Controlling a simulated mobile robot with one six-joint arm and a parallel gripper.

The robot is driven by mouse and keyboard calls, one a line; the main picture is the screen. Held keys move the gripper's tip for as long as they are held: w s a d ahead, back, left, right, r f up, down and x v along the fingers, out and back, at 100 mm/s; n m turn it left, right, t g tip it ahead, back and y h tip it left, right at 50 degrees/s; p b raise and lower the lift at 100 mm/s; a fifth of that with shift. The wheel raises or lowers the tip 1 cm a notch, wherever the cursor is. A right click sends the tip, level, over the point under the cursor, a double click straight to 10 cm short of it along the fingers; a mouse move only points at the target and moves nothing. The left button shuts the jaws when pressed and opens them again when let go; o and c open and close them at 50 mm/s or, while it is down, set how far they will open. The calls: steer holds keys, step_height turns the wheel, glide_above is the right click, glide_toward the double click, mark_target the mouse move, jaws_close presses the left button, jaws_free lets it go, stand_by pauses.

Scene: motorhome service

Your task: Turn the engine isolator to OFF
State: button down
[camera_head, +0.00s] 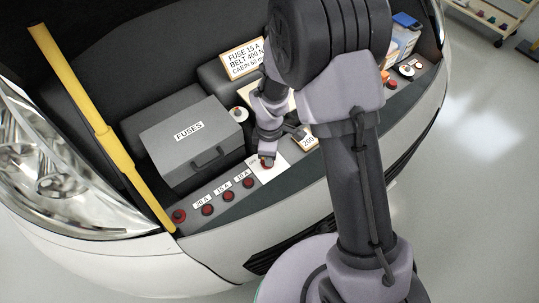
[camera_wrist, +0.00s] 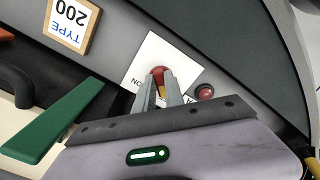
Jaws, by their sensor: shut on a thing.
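The engine isolator is a red knob (camera_wrist: 159,73) with a yellow part, on a white square plate (camera_wrist: 178,48) set in the grey front ledge. My gripper (camera_wrist: 162,92) is shut on the knob, with its fingers on either side of it. Part of the lettering "ON" shows on the plate beside the fingers; other lettering is mostly hidden by my gripper. In the head view, my gripper (camera_head: 267,153) reaches down onto the knob over the white plate (camera_head: 277,171). The knob's exact pointing direction is hard to tell.
A row of red buttons (camera_head: 228,195) with fuse labels lies left of the plate. A grey FUSES box (camera_head: 195,143) stands behind it. A "TYPE 200" sign (camera_wrist: 71,22) and a long green piece (camera_wrist: 62,122) are near my gripper. A yellow prop (camera_head: 97,120) stands at left.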

steer(key=c, duration=1.4)
jaws_free()
steer(key=shift+c, duration=0.2)
step_height(320, 180, up, 17)
steer(key=p, duration=0.5)
steer(key=shift+r, duration=0.2)
